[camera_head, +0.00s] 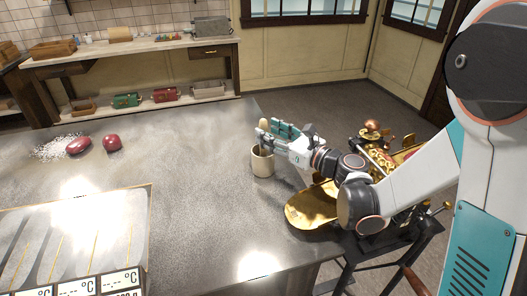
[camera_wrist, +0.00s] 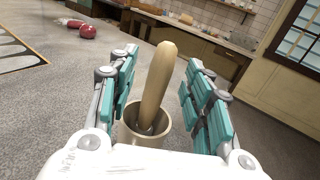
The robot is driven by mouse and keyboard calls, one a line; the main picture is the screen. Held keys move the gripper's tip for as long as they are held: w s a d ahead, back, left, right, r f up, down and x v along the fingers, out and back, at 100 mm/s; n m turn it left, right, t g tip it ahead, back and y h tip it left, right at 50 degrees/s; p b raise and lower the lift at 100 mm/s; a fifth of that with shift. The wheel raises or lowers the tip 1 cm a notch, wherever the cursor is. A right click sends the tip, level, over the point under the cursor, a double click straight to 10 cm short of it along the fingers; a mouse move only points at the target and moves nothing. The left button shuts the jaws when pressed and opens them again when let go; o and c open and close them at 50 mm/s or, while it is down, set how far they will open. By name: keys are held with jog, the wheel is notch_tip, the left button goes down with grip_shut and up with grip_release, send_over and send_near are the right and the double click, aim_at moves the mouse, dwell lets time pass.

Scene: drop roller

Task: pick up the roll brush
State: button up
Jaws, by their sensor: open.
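The roll brush shows as a pale wooden handle (camera_wrist: 157,82) standing, slightly tilted, in a beige cup (camera_wrist: 132,139). Its lower end is hidden inside the cup. In the head view the handle top (camera_head: 264,124) shows above the cup (camera_head: 262,165), near the right edge of the grey table. My gripper (camera_head: 272,131) is at the handle from the right, just above the cup. In the wrist view my gripper (camera_wrist: 160,62) is open, with its teal finger pads on both sides of the handle and visible gaps between.
A gold pan-like dish (camera_head: 312,210) lies below my arm at the table's right edge, beside a machine with brass parts (camera_head: 378,160). Two red objects (camera_head: 78,145) (camera_head: 112,142) lie at the table's far left, near white grains. A framed panel (camera_head: 75,235) fills the front left.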

aim_at(267, 131)
jog(key=x, duration=0.3)
jog(key=shift+w+a+f+b, duration=0.15)
jog(key=shift+w+b, duration=0.1)
jog(key=shift+b, duration=0.15)
grip_shut()
